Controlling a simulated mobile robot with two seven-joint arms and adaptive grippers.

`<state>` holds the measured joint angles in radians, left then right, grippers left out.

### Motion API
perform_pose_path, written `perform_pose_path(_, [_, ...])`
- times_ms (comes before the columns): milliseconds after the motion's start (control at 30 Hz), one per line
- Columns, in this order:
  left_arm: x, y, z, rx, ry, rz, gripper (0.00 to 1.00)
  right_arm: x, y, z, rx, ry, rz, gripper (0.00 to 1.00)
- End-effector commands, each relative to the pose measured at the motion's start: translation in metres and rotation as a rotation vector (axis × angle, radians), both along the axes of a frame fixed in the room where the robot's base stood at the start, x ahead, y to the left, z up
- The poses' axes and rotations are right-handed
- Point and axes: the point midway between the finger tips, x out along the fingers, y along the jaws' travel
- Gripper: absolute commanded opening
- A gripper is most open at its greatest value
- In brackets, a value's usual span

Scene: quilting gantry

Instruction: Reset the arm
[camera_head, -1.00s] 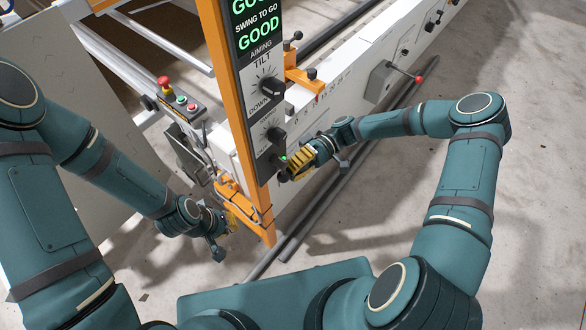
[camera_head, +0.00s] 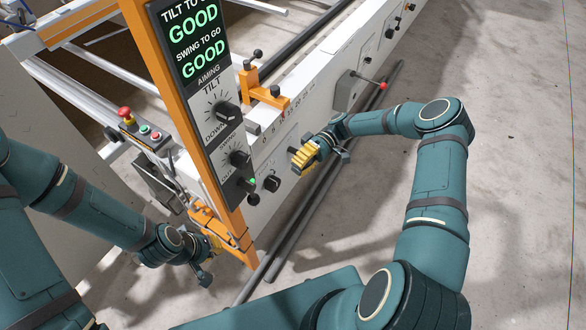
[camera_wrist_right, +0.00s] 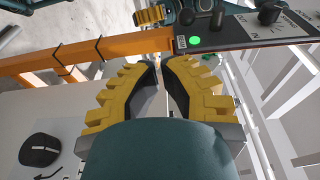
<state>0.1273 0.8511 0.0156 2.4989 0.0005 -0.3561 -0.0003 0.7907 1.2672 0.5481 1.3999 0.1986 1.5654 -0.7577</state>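My right gripper (camera_head: 303,158) hangs in free air in front of the white rail, to the right of the orange post's control panel (camera_head: 204,100) and apart from it. In the right wrist view its yellow fingers (camera_wrist_right: 163,66) have a narrow gap between their tips and nothing between them. The right arm (camera_head: 440,160) is bent, its elbow out to the right. My left gripper (camera_head: 212,246) is low beside the orange bracket at the post's foot; its fingers are mostly hidden. The panel carries a tilt knob (camera_head: 226,112), a swing knob (camera_head: 240,158) and a green light (camera_head: 253,181).
A red-tipped lever (camera_head: 382,86) sticks out of the white rail (camera_head: 318,95). Grey pipes (camera_head: 318,205) lie along the floor. Open concrete lies right.

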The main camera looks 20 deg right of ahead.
Motion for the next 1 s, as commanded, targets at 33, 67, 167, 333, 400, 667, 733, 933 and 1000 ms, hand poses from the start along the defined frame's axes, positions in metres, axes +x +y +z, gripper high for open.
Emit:
perform_pose_path(33, [0.0, 0.0, 0.0, 0.0, 0.0, 0.0, 0.0, 0.0, 0.0, 0.0, 0.0, 0.0, 0.0, 0.0])
perform_pose_path(67, [0.0, 0.0, 0.0, 0.0, 0.0, 0.0, 0.0, 0.0, 0.0, 0.0, 0.0, 0.0, 0.0, 0.0])
perform_pose_path(167, [0.0, 0.0, 0.0, 0.0, 0.0, 0.0, 0.0, 0.0, 0.0, 0.0, 0.0, 0.0, 0.0, 0.0])
perform_pose_path(333, [0.0, 0.0, 0.0, 0.0, 0.0, 0.0, 0.0, 0.0, 0.0, 0.0, 0.0, 0.0, 0.0, 0.0])
perform_pose_path(400, [0.0, 0.0, 0.0, 0.0, 0.0, 0.0, 0.0, 0.0, 0.0, 0.0, 0.0, 0.0, 0.0, 0.0])
perform_pose_path(667, [0.0, 0.0, 0.0, 0.0, 0.0, 0.0, 0.0, -0.005, 0.022, -0.008, -0.091, 0.019, 0.006, 0.0])
perform_pose_path(733, [0.0, 0.0, 0.0, 0.0, 0.0, 0.0, 0.0, -0.012, 0.041, -0.018, -0.182, 0.034, 0.004, 0.0])
perform_pose_path(933, [0.0, 0.0, 0.0, 0.0, 0.0, 0.0, 0.0, -0.044, 0.089, -0.055, -0.523, 0.046, -0.047, 0.0])
perform_pose_path(1000, [0.0, 0.0, 0.0, 0.0, 0.0, 0.0, 0.0, -0.056, 0.099, -0.067, -0.635, 0.034, -0.079, 0.0])
